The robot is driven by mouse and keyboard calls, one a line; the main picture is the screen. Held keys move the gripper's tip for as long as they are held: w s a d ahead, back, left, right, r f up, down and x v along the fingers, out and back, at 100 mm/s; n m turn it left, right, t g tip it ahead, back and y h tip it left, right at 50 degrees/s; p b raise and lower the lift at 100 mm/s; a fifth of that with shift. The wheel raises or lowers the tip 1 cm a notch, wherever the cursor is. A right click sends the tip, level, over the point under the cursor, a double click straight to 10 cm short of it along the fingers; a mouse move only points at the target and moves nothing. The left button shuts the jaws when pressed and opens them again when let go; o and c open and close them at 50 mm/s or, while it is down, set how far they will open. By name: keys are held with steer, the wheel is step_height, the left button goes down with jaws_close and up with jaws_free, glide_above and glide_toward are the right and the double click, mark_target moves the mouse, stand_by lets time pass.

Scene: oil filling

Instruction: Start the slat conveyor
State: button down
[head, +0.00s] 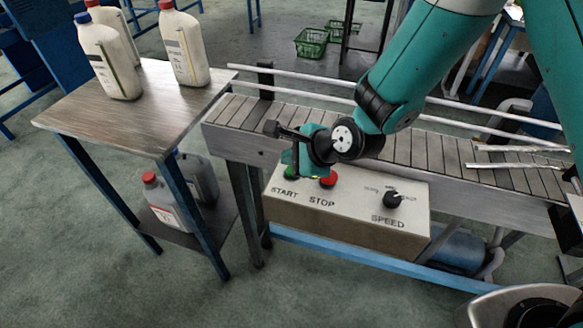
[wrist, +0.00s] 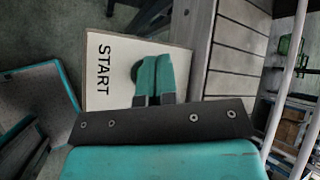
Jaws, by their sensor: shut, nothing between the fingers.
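The slat conveyor (head: 420,150) runs across the head view, with a beige control box (head: 345,228) on its near side. The box carries a green START button (head: 290,174), a red STOP button (head: 329,181) and a black SPEED knob (head: 393,199). My gripper (head: 293,166) is over the START button and mostly hides it. In the wrist view its teal fingertips (wrist: 154,66) are together and empty. A dark green edge of the START button (wrist: 135,71) shows beside them, near the START label (wrist: 104,68). I cannot tell whether the fingertips touch the button.
A wooden-topped table (head: 140,125) stands at the left. It holds several white bottles with red or blue caps, such as the blue-capped one (head: 108,58). More bottles stand on its lower shelf. White guide rails (head: 480,127) run along the conveyor. Green baskets (head: 311,42) lie behind.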

steer(key=shift+f, duration=0.35)
